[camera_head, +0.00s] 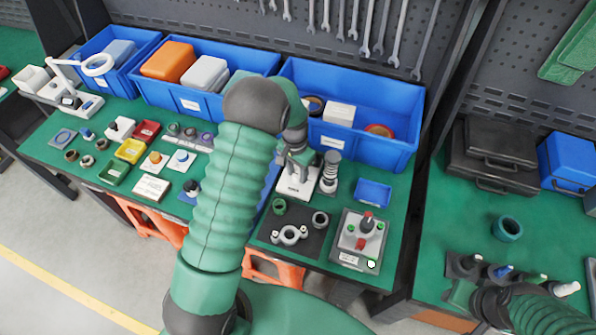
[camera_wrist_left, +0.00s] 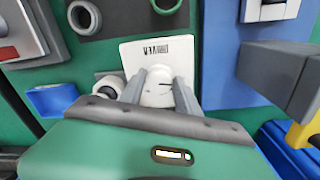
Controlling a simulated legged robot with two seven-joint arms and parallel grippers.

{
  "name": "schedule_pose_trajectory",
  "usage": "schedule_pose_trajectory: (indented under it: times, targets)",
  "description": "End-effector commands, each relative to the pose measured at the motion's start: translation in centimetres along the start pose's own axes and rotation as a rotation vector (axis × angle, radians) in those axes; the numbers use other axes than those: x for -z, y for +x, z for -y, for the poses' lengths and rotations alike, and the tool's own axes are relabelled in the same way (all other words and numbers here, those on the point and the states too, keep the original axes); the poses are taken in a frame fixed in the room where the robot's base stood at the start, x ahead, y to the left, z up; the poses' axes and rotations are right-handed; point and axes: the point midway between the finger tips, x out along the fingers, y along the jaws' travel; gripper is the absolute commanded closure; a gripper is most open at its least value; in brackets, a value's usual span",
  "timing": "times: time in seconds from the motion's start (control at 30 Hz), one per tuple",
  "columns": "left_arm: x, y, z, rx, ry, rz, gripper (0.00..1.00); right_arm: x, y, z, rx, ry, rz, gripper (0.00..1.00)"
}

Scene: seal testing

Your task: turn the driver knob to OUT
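A white plate with upside-down black lettering (camera_wrist_left: 143,52) carries a round white knob (camera_wrist_left: 158,88) with a dark line on it; I take this as the driver knob. The lettering is too small to read surely. The same plate (camera_head: 295,188) shows on the green bench in the head view, its upper part hidden by my gripper. My left gripper (camera_head: 297,150) points down over it. In the left wrist view my left fingers (camera_wrist_left: 160,84) stand on either side of the knob; whether they press on it is unclear. My right gripper (camera_head: 464,292) is at the lower right, fingers unclear.
A small blue tray (camera_head: 373,192) and a grey control box with a red-topped lever (camera_head: 363,240) stand to the right. A dark mat (camera_head: 283,247) with rings lies in front. Blue bins (camera_head: 400,130) line the back. A ribbed cylinder (camera_head: 330,168) stands beside the plate.

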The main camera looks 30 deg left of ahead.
Motion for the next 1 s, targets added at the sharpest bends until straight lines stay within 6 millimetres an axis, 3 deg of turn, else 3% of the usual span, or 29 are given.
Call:
schedule_pose_trajectory:
  times: [0.1, 0.4, 0.53, 1.0]
  targets:
    - [0.0, 0.0, 0.0, 0.000, 0.001, -0.001, 0.45, 0.0, 0.0, 0.0, 0.000, 0.000, 0.000, 0.64]
    - [0.1, -0.1, -0.1, 0.000, 0.003, -0.002, 0.45, 0.0, 0.0, 0.0, 0.000, 0.000, 0.000, 0.64]
    - [0.2, -1.5, 0.0, 0.001, 0.002, -0.006, 0.45, 0.0, 0.1, 0.0, 0.000, 0.000, 0.000, 0.64]
    - [0.2, -14.2, 0.1, 0.001, 0.001, -0.005, 0.45, -0.1, 0.6, 0.0, 0.000, 0.000, 0.000, 0.64]
